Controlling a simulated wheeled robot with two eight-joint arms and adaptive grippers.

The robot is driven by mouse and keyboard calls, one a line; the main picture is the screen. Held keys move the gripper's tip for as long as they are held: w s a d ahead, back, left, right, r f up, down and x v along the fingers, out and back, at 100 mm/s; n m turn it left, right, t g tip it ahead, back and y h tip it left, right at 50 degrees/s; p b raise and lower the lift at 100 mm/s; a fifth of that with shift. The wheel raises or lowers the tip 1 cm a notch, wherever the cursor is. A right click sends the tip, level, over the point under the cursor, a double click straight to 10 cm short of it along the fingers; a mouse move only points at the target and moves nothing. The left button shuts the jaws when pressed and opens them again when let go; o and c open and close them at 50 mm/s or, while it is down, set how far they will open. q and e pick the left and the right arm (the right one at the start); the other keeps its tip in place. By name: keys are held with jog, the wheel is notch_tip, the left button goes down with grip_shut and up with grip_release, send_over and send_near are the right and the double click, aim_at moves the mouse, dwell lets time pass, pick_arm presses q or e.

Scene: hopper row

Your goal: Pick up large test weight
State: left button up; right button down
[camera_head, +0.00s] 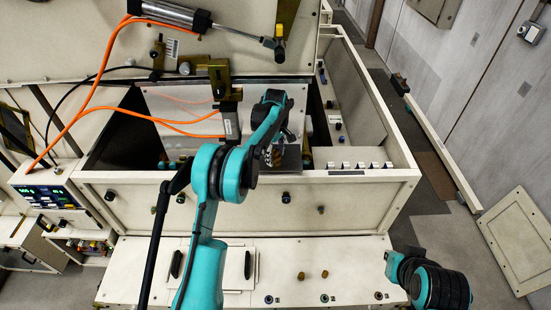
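My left arm reaches up from the bottom over the front wall of the open hopper bay (240,215). My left gripper (285,137) is over the bay, in front of a shiny metal plate (180,103); its fingers are small and dark, and their opening is unclear. A ridged brass-coloured object (272,156), possibly the large test weight, shows just beside and below the gripper, partly hidden by my arm. I cannot tell whether they touch. My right arm shows only as teal and black links at the lower right; its gripper is not visible.
Orange hoses (98,75) and a pneumatic cylinder (168,13) hang at the upper left. A brass bracket (222,80) stands left of the gripper. A control box with lit displays (45,194) is at the left. The aisle floor at the right is mostly clear.

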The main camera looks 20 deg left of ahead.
pick_arm(q)
grip_shut()
jog(key=shift+r, duration=0.1)
